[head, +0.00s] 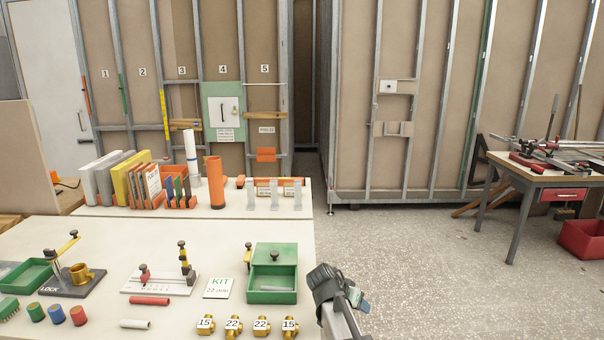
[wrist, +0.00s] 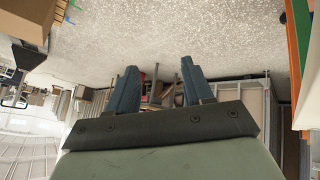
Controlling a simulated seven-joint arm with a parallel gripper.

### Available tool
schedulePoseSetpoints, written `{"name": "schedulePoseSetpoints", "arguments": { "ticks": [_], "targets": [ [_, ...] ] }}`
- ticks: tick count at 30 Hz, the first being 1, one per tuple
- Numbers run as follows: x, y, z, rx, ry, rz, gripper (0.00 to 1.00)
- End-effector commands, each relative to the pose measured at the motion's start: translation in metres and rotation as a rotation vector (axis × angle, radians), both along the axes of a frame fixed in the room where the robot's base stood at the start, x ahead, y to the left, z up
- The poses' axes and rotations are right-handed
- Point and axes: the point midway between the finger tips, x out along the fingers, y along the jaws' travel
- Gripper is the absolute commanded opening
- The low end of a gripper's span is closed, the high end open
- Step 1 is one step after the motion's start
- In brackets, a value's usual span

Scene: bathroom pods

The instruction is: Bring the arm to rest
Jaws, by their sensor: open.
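My gripper (head: 361,301) is at the right edge of the front bench, low in the head view, with part of my arm below it. In the wrist view my gripper (wrist: 160,90) shows its two blue fingers apart, with nothing between them. Beyond the fingers are the speckled floor and distant workshop items. The wrist picture looks upside down. No object touches the fingers.
The front bench (head: 60,235) holds a green drawer box (head: 274,262), a KIT card (head: 219,288), clamp fixtures and several brass fittings (head: 233,326) near my gripper. Open floor (head: 420,265) lies to the right, up to a workbench (head: 540,180) and a red bin (head: 582,240).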

Motion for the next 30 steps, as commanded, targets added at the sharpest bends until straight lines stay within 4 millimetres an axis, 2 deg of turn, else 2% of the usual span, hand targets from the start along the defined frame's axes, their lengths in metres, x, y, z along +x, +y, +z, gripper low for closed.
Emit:
{"name": "schedulePoseSetpoints", "arguments": {
  "ticks": [1, 6, 11, 15, 20, 26, 30],
  "targets": [
    [-0.013, -0.011, -0.01, -0.04, 0.021, 0.042, 0.51],
    [-0.03, -0.026, -0.046, -0.096, 0.109, 0.136, 0.51],
    [-0.05, -0.029, -0.093, -0.063, 0.207, 0.167, 0.51],
    [-0.074, -0.033, -0.136, -0.028, 0.299, 0.194, 0.51],
    [-0.103, -0.035, -0.18, 0.017, 0.397, 0.223, 0.51],
    [-0.146, -0.038, -0.232, 0.083, 0.519, 0.257, 0.51],
    [-0.181, -0.039, -0.269, 0.135, 0.607, 0.282, 0.51]
  ]
}}
